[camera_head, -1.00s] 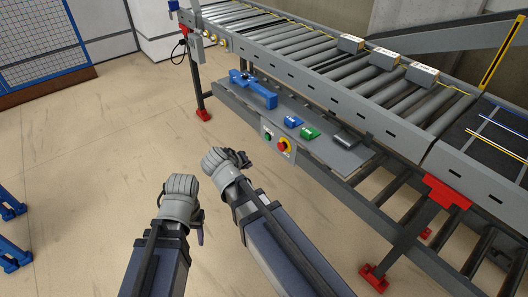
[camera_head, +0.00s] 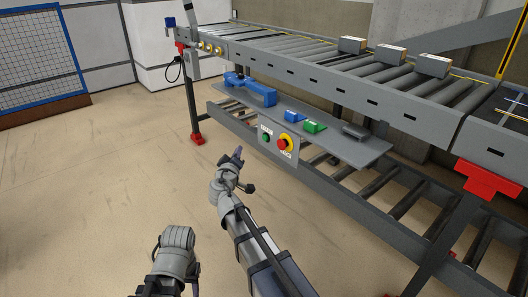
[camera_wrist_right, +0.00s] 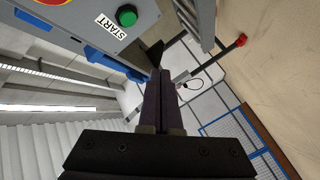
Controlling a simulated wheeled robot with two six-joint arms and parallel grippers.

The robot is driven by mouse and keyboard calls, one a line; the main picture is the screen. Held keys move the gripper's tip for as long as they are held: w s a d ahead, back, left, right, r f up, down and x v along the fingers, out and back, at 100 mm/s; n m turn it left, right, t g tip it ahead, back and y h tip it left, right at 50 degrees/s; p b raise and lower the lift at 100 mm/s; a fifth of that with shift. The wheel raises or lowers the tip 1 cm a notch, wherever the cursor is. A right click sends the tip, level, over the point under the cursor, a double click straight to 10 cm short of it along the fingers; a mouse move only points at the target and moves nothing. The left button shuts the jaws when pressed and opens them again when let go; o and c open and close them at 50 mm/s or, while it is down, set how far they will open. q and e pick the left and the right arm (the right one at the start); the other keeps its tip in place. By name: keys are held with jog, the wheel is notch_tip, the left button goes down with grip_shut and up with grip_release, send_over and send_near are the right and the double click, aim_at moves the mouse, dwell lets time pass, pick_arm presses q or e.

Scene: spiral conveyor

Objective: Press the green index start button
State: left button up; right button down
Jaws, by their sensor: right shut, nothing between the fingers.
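The green start button (camera_head: 265,138) sits on a small grey control panel (camera_head: 276,152) hanging from the front of the conveyor's shelf. In the right wrist view the green button (camera_wrist_right: 127,15) shows at the top, beside a white START label (camera_wrist_right: 107,26). My right gripper (camera_head: 239,152) is in front of the panel, to the left of the button and apart from it. Its fingers (camera_wrist_right: 162,105) are shut with nothing between them. My left gripper (camera_head: 196,284) is low in the head view, far from the panel, and its fingers are mostly hidden.
A red emergency stop on a yellow ring (camera_head: 285,142) sits right beside the green button. The roller conveyor (camera_head: 350,90) runs behind. The floor on the left is clear.

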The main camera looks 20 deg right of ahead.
aim_at(265, 138)
jog(key=shift+w+a+f+n+t+b, duration=0.1)
jog(key=shift+w+f+n+t+b, duration=0.2)
jog(key=shift+w+f+t+b, duration=0.1)
jog(key=w+d, duration=0.3)
jog(key=d, duration=0.5)
jog(key=shift+d, duration=0.15)
dwell(0.3)
jog(key=shift+d, duration=0.1)
dwell(1.9)
jog(key=shift+w+d, duration=0.15)
jog(key=shift+d, duration=0.15)
jog(key=shift+w+d, duration=0.15)
jog(key=shift+d, duration=0.25)
dwell(0.7)
dwell(0.4)
jog(key=shift+s+a, duration=0.35)
jog(key=shift+a, duration=0.45)
jog(key=shift+a, duration=0.1)
